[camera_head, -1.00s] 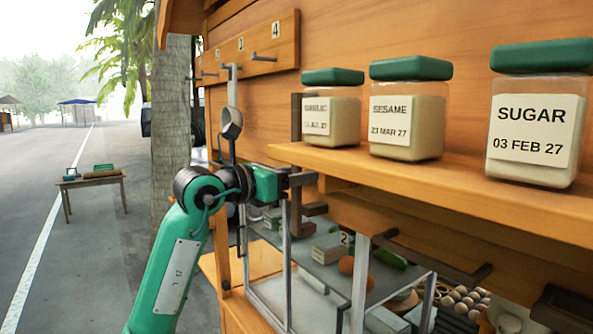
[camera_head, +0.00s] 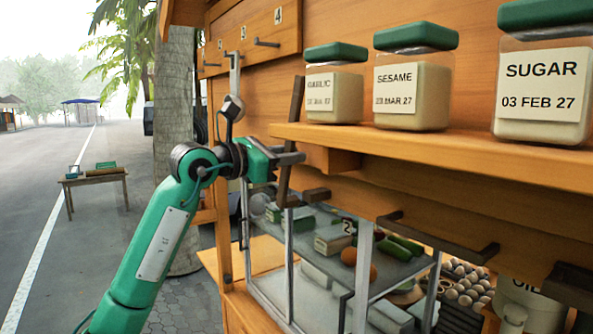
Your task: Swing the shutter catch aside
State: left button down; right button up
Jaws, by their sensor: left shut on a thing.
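The shutter catch looks to be the long dark brown bar (camera_head: 296,105) at the left end of the wooden shelf. It leans a little, its top to the right of its lower end. My left gripper (camera_head: 290,158) comes in from the left and is shut on the bar around its middle. The fingers partly hide the bar there. My right gripper is not in view.
The shelf (camera_head: 450,150) holds green-lidded jars of garlic (camera_head: 334,92), sesame (camera_head: 412,95) and sugar (camera_head: 541,95). Below stands a glass case (camera_head: 345,262) with food. A dark bar (camera_head: 438,238) juts out under the shelf. Open road lies left.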

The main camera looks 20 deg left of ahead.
pick_arm(q)
jog(key=shift+w+a+r+m, duration=0.25)
jog(key=shift+w+a+m, duration=0.25)
jog(key=shift+a+m, duration=0.15)
jog(key=shift+a+r+m, duration=0.15)
jog(key=shift+r+m, duration=0.1)
jog(key=c, duration=1.2)
grip_release()
jog(key=shift+w, duration=0.1)
jog(key=shift+c, duration=0.2)
jog(key=shift+f, duration=0.1)
